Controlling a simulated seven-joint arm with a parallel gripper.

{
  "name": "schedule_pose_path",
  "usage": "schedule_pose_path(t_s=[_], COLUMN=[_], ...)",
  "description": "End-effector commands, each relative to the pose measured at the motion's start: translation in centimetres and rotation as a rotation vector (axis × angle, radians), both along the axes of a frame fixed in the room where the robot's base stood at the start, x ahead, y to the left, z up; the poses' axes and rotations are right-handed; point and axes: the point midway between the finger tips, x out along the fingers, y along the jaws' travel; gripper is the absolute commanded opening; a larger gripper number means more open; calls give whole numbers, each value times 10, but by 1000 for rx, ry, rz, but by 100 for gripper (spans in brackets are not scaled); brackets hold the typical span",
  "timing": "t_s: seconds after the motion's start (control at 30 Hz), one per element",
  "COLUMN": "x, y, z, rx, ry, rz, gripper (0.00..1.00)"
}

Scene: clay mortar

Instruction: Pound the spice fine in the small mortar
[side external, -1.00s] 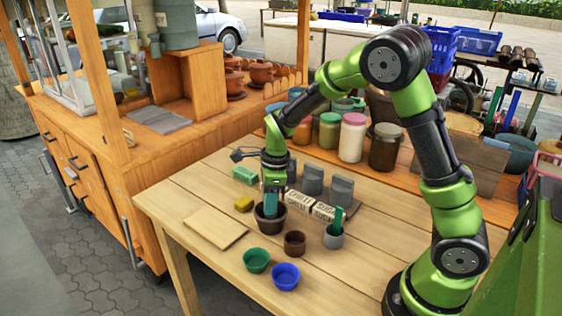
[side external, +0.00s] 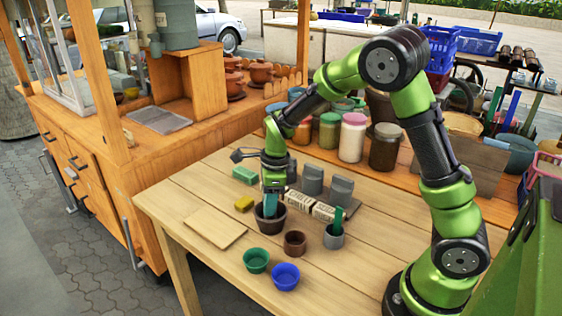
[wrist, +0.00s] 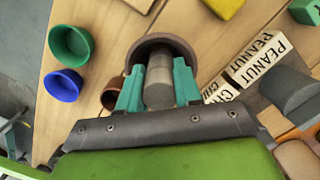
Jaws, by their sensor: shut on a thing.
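My gripper (wrist: 158,76), with teal fingers, is shut on a grey cylindrical pestle (wrist: 158,88). In the side view, my gripper (side external: 270,204) points down into a dark brown round mortar (side external: 271,226). In the wrist view, the mortar's rim (wrist: 161,40) curves around the far end of the pestle. The pestle's tip, the mortar floor and any spice in it are hidden. A smaller brown cup (side external: 295,243) stands just in front and to the right of the mortar.
A green bowl (side external: 256,261) and a blue bowl (side external: 286,277) stand near the front. A grey cup (side external: 334,238) holds a green-handled item. Labelled blocks (side external: 323,212) and grey blocks (side external: 342,190) stand right. A yellow block (side external: 244,203) and flat board (side external: 215,227) lie left.

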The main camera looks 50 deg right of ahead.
Motion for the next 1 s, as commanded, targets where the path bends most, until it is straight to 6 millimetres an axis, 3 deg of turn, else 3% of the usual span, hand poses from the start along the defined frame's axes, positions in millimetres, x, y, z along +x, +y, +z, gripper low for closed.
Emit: schedule_pose_path(t_s=[0.57, 1.0], x=[0, 0], y=[0, 0], z=[-6, 15], rx=[-1, -1], ry=[1, -1], rz=[1, 0], gripper=[3, 3])
